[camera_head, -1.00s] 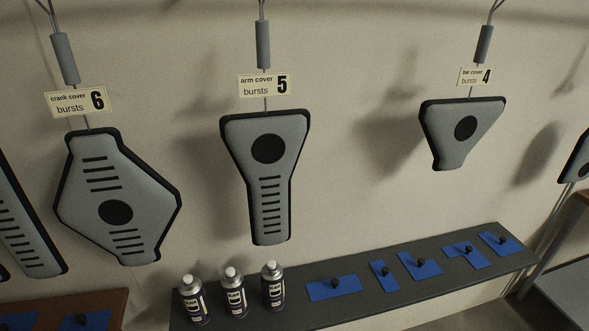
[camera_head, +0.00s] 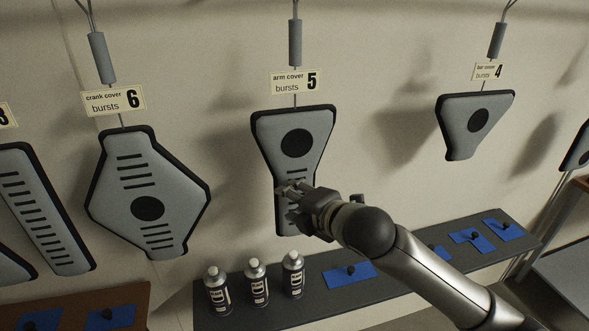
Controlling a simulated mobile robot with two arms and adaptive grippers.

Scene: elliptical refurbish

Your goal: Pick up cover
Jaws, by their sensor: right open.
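Several grey covers with black rims hang on the wall. The arm cover (camera_head: 292,125), under a sign reading "arm cover bursts 5", hangs in the middle. The crank cover (camera_head: 130,190) hangs to its left under a "6" sign. The bar cover (camera_head: 462,122) hangs to the right under a "4" sign. My right gripper (camera_head: 284,200) is open in front of the lower part of the arm cover and hides part of its slots. I cannot tell whether it touches the cover. My left gripper is not in view.
A dark shelf (camera_head: 310,295) below holds several spray cans (camera_head: 256,282) at its left and blue pieces with black knobs (camera_head: 350,272) along it. My right arm covers part of the shelf. A brown surface (camera_head: 135,300) with more blue pieces is at lower left.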

